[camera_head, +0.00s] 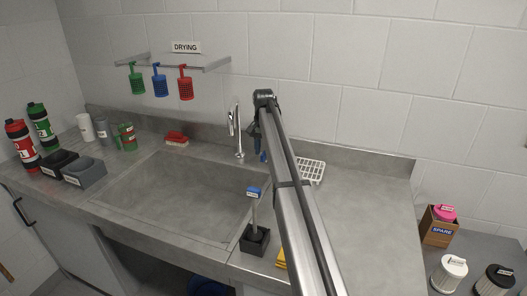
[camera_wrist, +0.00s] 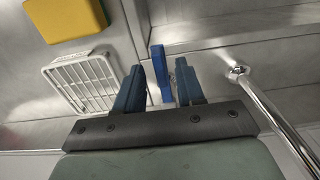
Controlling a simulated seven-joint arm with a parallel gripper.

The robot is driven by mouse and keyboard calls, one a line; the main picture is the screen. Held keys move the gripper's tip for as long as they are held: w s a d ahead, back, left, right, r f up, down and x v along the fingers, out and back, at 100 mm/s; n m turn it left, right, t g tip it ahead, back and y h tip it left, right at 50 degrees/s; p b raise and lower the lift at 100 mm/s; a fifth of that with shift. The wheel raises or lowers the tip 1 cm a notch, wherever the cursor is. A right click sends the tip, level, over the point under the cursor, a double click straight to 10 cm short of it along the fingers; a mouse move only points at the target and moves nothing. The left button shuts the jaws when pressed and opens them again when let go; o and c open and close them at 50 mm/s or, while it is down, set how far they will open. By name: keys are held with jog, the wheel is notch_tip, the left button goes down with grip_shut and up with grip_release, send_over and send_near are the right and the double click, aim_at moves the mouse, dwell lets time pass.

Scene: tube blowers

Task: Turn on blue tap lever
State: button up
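The blue tap lever (camera_wrist: 161,74) is an upright blue bar in the wrist view. It shows between the two dark blue fingers of my gripper (camera_wrist: 158,88). The fingers are open, with a gap on the left of the lever and a narrower one on the right; I cannot tell how far the lever reaches in between them. In the head view, my gripper (camera_head: 254,134) is beside the chrome tap (camera_head: 238,132), partly hidden by my arm. A bit of blue, likely the lever (camera_head: 263,156), shows just below it. The chrome tap (camera_wrist: 280,118) also shows at the right in the wrist view.
A white drying rack (camera_wrist: 82,82) and a yellow sponge (camera_wrist: 66,18) lie left of the lever in the wrist view. A blue-headed brush (camera_head: 254,192) stands in a black holder by the sink (camera_head: 175,195). Cups hang from a wall rail (camera_head: 205,66).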

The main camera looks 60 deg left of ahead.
jog(key=shift+f, duration=0.35)
grip_shut()
dwell(0.6)
